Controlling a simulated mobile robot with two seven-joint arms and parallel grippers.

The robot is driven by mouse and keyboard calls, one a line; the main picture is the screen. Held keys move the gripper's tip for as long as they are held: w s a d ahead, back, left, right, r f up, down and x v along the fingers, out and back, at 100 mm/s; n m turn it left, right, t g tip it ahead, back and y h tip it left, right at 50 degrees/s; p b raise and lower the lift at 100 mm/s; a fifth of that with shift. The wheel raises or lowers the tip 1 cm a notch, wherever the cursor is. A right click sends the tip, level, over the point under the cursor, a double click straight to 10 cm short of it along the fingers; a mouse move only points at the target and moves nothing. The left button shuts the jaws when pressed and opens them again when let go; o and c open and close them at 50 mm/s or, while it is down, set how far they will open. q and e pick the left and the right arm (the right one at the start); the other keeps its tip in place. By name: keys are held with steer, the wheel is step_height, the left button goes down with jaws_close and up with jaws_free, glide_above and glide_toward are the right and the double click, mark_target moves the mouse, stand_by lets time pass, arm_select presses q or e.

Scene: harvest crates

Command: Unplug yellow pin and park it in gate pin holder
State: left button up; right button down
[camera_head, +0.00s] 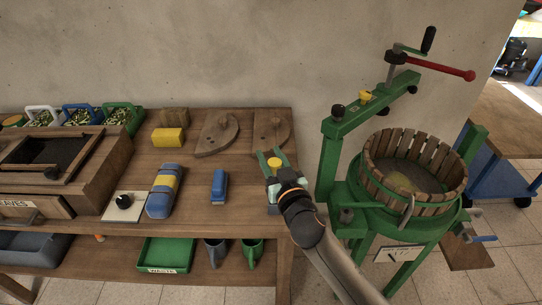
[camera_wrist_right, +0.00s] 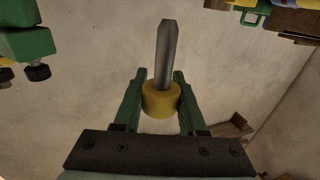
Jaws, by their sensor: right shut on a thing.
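My right gripper (camera_head: 270,160) is above the right end of the wooden table. In the right wrist view its two green fingers (camera_wrist_right: 160,100) are shut on the yellow knob of a pin (camera_wrist_right: 161,98). The pin's bare grey shaft points up and away from the fingers in that view. In the head view the yellow knob (camera_head: 275,162) shows between the fingers. Another small yellow piece (camera_head: 365,97) sits on the green beam of the press (camera_head: 338,140). I cannot tell which thing is the gate pin holder. My left gripper is not in view.
The slatted basket (camera_head: 452,182) stands right of my arm, under a red-handled crank (camera_head: 440,68).

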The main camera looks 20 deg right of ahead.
step_height(320, 180, down, 3)
steer(key=shift+r+b, duration=0.1)
steer(key=shift+b, duration=1)
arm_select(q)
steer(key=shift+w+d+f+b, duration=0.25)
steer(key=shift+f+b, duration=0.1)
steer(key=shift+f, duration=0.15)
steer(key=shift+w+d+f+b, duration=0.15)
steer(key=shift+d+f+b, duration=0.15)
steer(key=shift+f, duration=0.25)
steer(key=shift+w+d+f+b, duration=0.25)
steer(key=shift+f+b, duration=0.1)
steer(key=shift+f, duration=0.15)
arm_select(e)
steer(key=shift+f, duration=1.2)
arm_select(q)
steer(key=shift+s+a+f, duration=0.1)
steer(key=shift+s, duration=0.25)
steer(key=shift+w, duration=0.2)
arm_select(e)
steer(key=shift+f, duration=0.15)
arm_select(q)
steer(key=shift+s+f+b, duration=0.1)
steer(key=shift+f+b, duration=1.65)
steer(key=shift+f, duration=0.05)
arm_select(e)
steer(key=shift+f, duration=2.1)
